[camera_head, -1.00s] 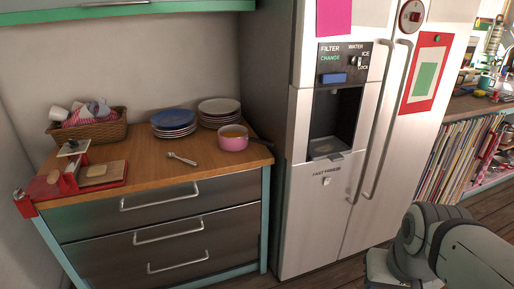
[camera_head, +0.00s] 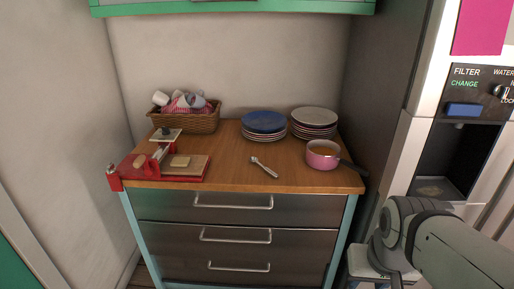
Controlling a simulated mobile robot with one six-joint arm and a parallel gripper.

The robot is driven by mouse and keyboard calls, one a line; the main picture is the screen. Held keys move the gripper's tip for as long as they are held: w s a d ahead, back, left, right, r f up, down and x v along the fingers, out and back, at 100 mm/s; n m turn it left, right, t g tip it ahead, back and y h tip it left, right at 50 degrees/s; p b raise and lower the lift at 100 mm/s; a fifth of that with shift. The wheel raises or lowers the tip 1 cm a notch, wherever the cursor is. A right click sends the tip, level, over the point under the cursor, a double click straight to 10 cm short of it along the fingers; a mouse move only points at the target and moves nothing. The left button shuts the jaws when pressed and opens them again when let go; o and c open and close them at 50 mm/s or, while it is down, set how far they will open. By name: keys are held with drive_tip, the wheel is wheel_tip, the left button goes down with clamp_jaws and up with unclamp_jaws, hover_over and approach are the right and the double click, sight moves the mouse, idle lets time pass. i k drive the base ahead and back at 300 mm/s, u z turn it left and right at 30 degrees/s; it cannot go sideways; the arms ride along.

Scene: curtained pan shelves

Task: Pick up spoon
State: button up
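A silver spoon (camera_head: 264,167) lies on the wooden countertop (camera_head: 230,172), near its middle, with its handle slanting toward the front right. Nothing covers it. My arm shows at the lower right, in front of the fridge, and its end points down at the bottom of the picture. My gripper (camera_head: 388,281) is only partly in view at the bottom edge, well to the right of and apart from the spoon. Its fingers are not clear, so I cannot tell whether it is open or shut.
A pink pan (camera_head: 323,155) with a dark handle stands right of the spoon. Plate stacks (camera_head: 264,124) (camera_head: 314,120) stand behind. A wicker basket (camera_head: 199,123) and a red slicer-like tool (camera_head: 132,170) are at left. Drawers (camera_head: 235,208) are below; a fridge (camera_head: 400,160) stands right.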

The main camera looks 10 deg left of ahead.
sight(253, 160)
drive_tip(key=u, duration=0.35)
drive_tip(key=i, duration=1.45)
drive_tip(key=z, duration=0.6)
